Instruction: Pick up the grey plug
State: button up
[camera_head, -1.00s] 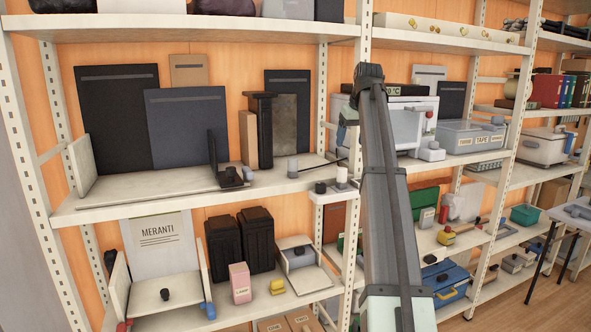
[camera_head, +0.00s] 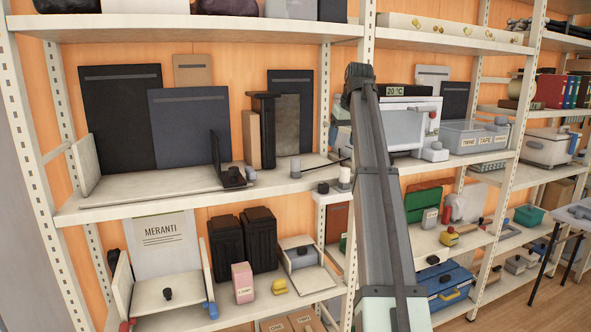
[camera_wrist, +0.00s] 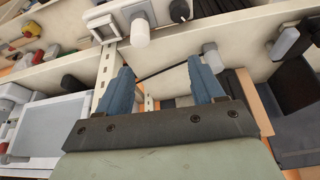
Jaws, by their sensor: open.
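A short grey plug (camera_head: 295,167) stands upright near the front edge of the middle shelf (camera_head: 120,205). In the wrist view, which sees the shelves upside down, the grey plug (camera_wrist: 210,50) shows just beyond the right-hand fingertip, partly covered by it. My gripper (camera_wrist: 165,75) is open, its two blue fingers apart, with no object held. I cannot tell its distance from the plug. In the head view my arm hides the fingers.
A white plug (camera_head: 344,175) and a black plug (camera_head: 323,187) stand on a small bracket beside the upright. A thin dark rod (camera_head: 338,162) lies near the grey plug. A dark bookend (camera_head: 216,150) stands left; an oven-like box (camera_head: 405,128) stands right.

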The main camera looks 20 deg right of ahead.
jog(key=n, duration=0.2)
send_near(296, 159)
jog(key=s+a, duration=0.2)
jog(key=s, duration=0.1)
jog(key=w+a+r, duration=0.1)
jog(key=w, duration=0.1)
jog(key=w+f+m, duration=0.1)
jog(key=f, duration=0.1)
jog(key=w+d+f+m, duration=0.1)
jog(key=f, duration=0.1)
jog(key=w+d+f+m, duration=0.1)
jog(key=f, duration=0.2)
jog(key=shift+w+d+m+h, duration=0.25)
jog(key=shift+w+m+h, duration=0.05)
jog(key=shift+w+m, duration=0.1)
jog(key=shift+d+x, duration=0.15)
jog(key=shift+x, duration=1.2)
jog(key=shift+d+x, duration=0.2)
jog(key=shift+x, duration=1.15)
grip_shut()
jog(key=shift+r, duration=0.1)
